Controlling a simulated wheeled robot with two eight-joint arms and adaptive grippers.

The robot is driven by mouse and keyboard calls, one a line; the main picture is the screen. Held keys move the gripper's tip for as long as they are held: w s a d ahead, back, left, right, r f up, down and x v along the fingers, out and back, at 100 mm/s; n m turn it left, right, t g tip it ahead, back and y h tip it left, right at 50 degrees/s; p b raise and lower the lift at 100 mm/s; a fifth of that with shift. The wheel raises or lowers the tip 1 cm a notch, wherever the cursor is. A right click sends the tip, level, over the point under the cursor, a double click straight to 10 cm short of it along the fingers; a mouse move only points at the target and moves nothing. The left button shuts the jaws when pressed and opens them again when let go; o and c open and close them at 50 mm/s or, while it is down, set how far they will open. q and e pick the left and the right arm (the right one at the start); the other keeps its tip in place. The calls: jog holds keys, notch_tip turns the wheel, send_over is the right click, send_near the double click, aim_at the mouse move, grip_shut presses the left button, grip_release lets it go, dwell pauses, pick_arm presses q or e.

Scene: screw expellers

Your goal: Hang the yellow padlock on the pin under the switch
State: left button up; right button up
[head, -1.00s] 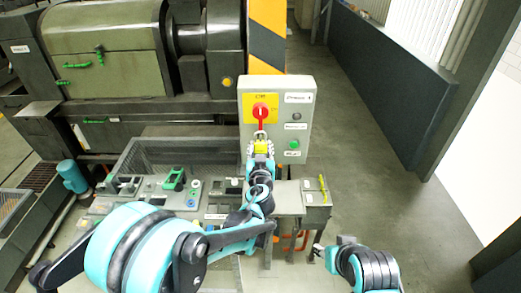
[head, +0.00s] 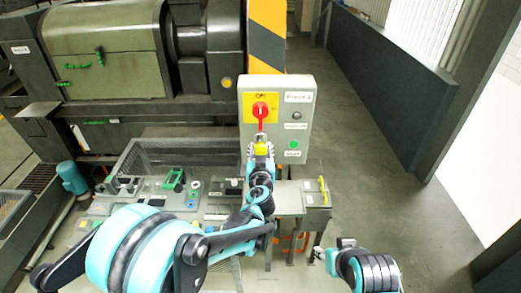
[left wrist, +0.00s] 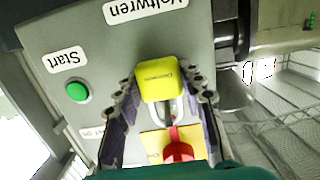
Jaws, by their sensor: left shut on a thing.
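The yellow padlock (head: 262,149) is upright in my left gripper (head: 262,153), just below the red switch (head: 261,111) on the grey control box (head: 303,118). In the left wrist view, which is upside down, both fingers are shut on the sides of the padlock (left wrist: 159,80). Its metal shackle points towards the red switch (left wrist: 178,152). A small dark part, perhaps the pin, shows at the shackle's opening. I cannot tell whether the shackle is around it. My right gripper (head: 318,254) is away at the lower right, too small to read.
A green start button (head: 295,145) is beside the left gripper on the box. A workbench with a tray of tools (head: 150,190) lies to the left. A small table (head: 316,194) stands below the box. The floor to the right is clear.

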pick_arm(q)
jog(key=shift+f, duration=0.25)
jog(key=o, duration=1.2)
jog(key=shift+w, duration=0.1)
jog(key=shift+c, duration=0.2)
jog(key=shift+w, duration=0.15)
jog(key=o, duration=0.4)
